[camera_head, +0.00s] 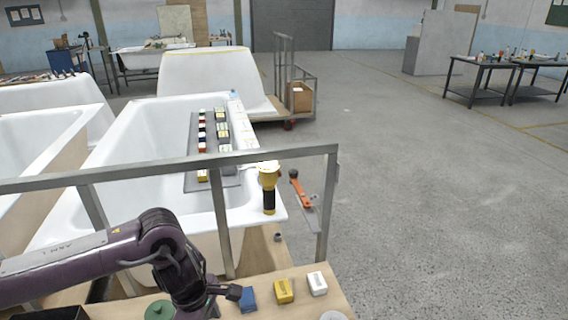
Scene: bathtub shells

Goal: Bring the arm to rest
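My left arm comes in from the left, purple and dark, and bends down at its wrist near the bottom of the head view. My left gripper (212,296) is low over the near wooden board, beside a blue block (248,299). My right arm and gripper are not in view.
Yellow (284,291) and white (317,284) blocks lie on the board.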

